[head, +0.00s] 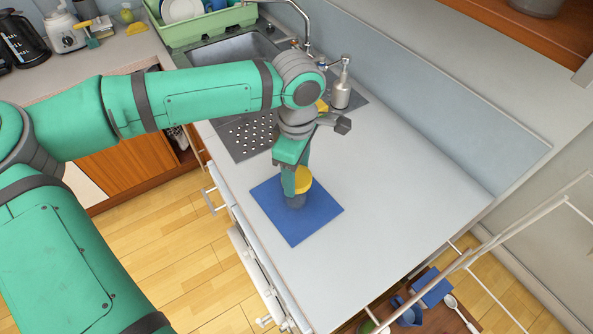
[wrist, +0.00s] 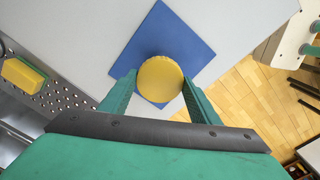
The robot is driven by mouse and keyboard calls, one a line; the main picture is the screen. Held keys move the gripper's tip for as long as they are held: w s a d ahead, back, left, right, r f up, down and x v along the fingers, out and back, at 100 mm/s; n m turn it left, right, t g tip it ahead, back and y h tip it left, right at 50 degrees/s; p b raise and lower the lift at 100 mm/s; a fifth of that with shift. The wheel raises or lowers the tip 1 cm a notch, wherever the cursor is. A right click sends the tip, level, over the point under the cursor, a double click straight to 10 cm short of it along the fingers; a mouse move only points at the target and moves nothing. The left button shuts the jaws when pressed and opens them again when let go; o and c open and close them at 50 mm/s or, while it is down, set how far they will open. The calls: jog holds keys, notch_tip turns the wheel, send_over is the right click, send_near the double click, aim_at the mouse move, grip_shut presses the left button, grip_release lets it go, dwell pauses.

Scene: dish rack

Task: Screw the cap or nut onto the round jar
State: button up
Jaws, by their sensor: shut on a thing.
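The yellow round cap (head: 304,180) is at my gripper (head: 298,182), over the blue mat (head: 322,212). In the wrist view the cap (wrist: 160,79) sits between the two green fingertips (wrist: 158,88), and my gripper is shut on it.
A perforated drainboard (head: 245,137) and sink (head: 235,48) lie behind, with a tap (head: 300,30) and soap dispenser (head: 341,88). A green dish rack (head: 205,25) stands at the back. The counter right of the mat is clear. A wire rack (head: 500,238) is at lower right.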

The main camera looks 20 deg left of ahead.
jog(key=shift+a+f, duration=0.1)
jog(key=shift+f, duration=0.9)
dwell(0.5)
jog(key=m, duration=0.4)
jog(key=shift+m, duration=0.3)
jog(key=m, duration=0.4)
jog(key=shift+m, duration=0.3)
jog(key=m, duration=0.4)
jog(key=shift+m, duration=0.3)
dwell(0.4)
